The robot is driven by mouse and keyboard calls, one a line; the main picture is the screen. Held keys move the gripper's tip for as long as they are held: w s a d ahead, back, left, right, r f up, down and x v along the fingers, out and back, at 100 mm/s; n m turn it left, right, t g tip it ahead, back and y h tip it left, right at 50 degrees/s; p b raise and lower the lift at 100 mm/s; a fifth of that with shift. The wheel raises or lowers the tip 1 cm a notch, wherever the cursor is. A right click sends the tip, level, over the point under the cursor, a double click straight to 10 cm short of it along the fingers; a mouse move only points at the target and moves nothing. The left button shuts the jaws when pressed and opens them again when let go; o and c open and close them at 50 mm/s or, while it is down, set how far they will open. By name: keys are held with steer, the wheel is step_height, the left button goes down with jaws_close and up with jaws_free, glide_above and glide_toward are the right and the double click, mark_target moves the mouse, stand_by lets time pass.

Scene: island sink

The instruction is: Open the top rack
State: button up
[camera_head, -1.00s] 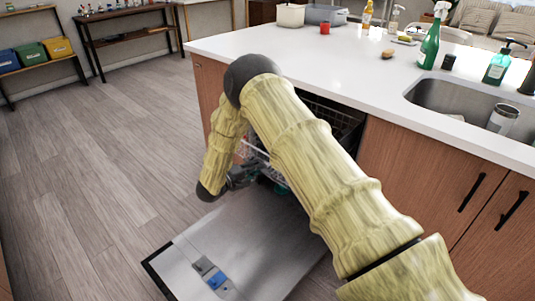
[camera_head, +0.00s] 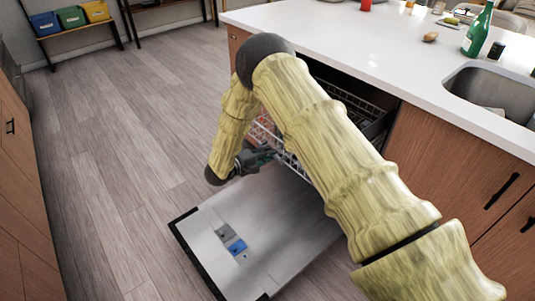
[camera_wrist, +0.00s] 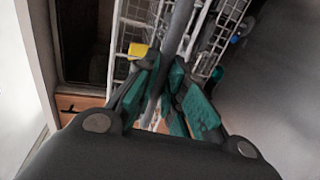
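The dishwasher stands open under the counter, its silver door (camera_head: 265,225) folded down flat near the floor. The top rack (camera_head: 292,163), with white wires and a grey front bar, juts out a little over the door; my arm hides much of it. In the wrist view the grey bar of the top rack (camera_wrist: 182,28) runs between the teal finger pads of my gripper (camera_wrist: 160,80). The fingers come together on both sides of this bar. In the head view my gripper (camera_head: 262,156) is at the front of the rack.
The white counter (camera_head: 350,50) is above the dishwasher, with a sink (camera_head: 490,88) and a green bottle (camera_head: 476,32) on the right. Wooden cabinets (camera_head: 15,190) stand at the left edge. The wood floor (camera_head: 120,150) between is clear.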

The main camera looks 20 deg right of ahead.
steer(key=o, duration=0.4)
steer(key=v, duration=1.2)
stand_by(0.3)
